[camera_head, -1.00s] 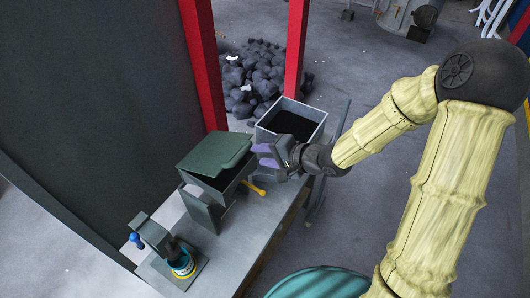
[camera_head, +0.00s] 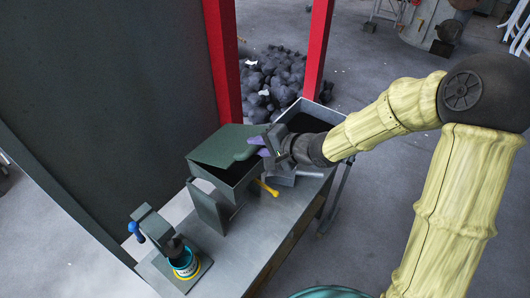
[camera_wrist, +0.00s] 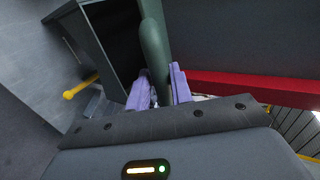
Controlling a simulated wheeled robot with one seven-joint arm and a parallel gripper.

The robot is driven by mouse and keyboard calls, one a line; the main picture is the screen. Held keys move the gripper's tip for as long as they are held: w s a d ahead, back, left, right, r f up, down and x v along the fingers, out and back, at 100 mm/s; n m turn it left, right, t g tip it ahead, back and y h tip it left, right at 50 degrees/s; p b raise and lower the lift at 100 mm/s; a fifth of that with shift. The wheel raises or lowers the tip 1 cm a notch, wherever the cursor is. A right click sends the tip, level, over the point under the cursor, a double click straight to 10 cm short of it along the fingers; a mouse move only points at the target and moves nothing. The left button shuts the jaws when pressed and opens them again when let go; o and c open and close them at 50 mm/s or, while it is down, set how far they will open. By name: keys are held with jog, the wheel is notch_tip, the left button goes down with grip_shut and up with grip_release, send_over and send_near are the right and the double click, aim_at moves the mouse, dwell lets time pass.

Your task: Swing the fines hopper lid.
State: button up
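The fines hopper (camera_head: 238,178) is a dark grey-green box on the bench. Its green lid (camera_head: 222,146) sits tilted, with a dark gap under its near edge. My gripper (camera_head: 264,146) is at the lid's right edge, by its rounded tab. In the wrist view, the lid (camera_wrist: 154,45) shows nearly edge-on, and its edge runs down between the purple fingers of my gripper (camera_wrist: 160,90). The fingers look close against both sides of it, though the contact is partly hidden. The hopper's dark inside (camera_wrist: 112,35) shows left of the lid.
An open grey bin (camera_head: 338,112) stands behind my gripper. A yellow handle (camera_head: 267,188) sticks out by the hopper. A small device with a teal can (camera_head: 184,262) is at the bench's near end. A red post (camera_head: 221,60) and dark panel (camera_head: 110,100) stand at left.

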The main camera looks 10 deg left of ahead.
jog(key=shift+r, duration=0.1)
grip_shut()
jog(key=shift+s+d+f+b, duration=0.1)
jog(key=shift+d+f+b, duration=0.3)
jog(key=shift+f, duration=0.5)
jog(key=shift+s+d+f+b, duration=0.2)
jog(key=shift+f+b, duration=0.35)
jog(key=shift+f, duration=0.4)
jog(key=shift+s+d+f+b, duration=0.1)
jog(key=shift+d+f+b, duration=0.3)
jog(key=shift+f, duration=0.5)
jog(key=shift+a, duration=0.1)
jog(key=shift+f+b, duration=1)
jog(key=shift+f, duration=0.7)
jog(key=shift+o, duration=0.5)
grip_release()
jog(key=shift+f, duration=0.1)
jog(key=o, duration=0.5)
jog(key=shift+c, duration=0.2)
jog(key=p+v, duration=0.4)
jog(key=v, duration=1.3)
jog(key=shift+s+d+r, duration=0.15)
jog(key=shift+d+r, duration=0.1)
jog(key=shift+d, duration=0.05)
